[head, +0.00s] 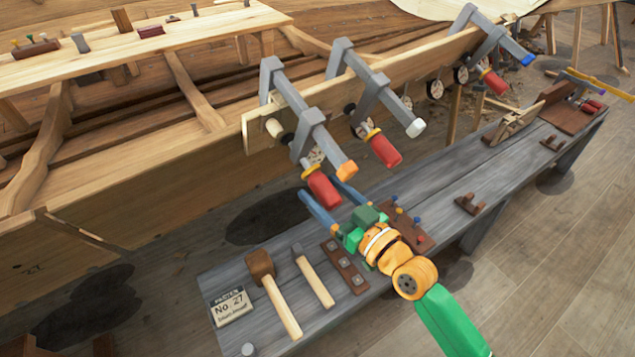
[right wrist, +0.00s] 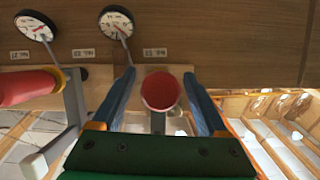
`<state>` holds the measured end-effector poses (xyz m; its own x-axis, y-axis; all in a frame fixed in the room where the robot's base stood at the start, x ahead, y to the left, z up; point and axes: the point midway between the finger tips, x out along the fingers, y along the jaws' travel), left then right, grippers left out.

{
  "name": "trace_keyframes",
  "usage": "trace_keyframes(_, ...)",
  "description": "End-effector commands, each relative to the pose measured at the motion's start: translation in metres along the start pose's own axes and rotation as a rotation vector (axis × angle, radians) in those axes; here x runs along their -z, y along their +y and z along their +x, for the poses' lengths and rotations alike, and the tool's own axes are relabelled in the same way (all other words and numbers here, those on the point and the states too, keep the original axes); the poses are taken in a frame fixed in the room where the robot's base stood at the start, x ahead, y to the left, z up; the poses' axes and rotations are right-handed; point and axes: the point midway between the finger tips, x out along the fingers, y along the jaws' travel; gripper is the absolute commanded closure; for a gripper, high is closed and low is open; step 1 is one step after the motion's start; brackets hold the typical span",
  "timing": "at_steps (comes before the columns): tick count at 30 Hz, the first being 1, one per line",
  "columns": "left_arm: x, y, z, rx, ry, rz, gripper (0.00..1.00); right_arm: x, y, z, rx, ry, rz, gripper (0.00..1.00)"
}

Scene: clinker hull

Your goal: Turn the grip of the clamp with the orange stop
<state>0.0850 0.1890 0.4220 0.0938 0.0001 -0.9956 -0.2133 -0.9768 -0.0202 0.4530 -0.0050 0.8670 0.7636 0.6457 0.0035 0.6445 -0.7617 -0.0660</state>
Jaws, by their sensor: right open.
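The clamp with the orange stop (head: 347,169) is the nearest of the clamps on the plank edge in the head view. Its red grip (head: 323,190) hangs below a yellow collar, tilted down to the right. My right gripper (head: 318,186) is open, its two blue fingers on either side of this grip. In the right wrist view the grip's round red end (right wrist: 161,92) faces the camera between the fingers (right wrist: 159,73), with a gap on each side. The orange stop does not show in the right wrist view. My left gripper is out of view.
A clamp with a white stop (head: 415,128) and red grip (head: 384,148) stands close to the right; another with a blue stop (head: 528,60) is farther off. Below is a grey bench (head: 235,270) with a mallet (head: 262,266), hammer (head: 315,277) and racks. Dials (right wrist: 116,22) line the plank.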

Motion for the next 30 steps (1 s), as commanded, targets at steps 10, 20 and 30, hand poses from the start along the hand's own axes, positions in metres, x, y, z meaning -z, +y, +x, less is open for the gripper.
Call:
trace_keyframes(10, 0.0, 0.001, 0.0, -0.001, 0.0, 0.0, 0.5, 0.0, 0.0, 0.021, 0.0, 0.0, 0.001, 0.23)
trace_keyframes(20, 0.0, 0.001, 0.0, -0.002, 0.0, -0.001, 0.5, -0.001, 0.0, 0.021, -0.001, -0.001, 0.001, 0.96)
trace_keyframes(30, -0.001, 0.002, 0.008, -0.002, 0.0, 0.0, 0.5, -0.003, 0.0, 0.021, 0.016, -0.001, 0.04, 1.0)
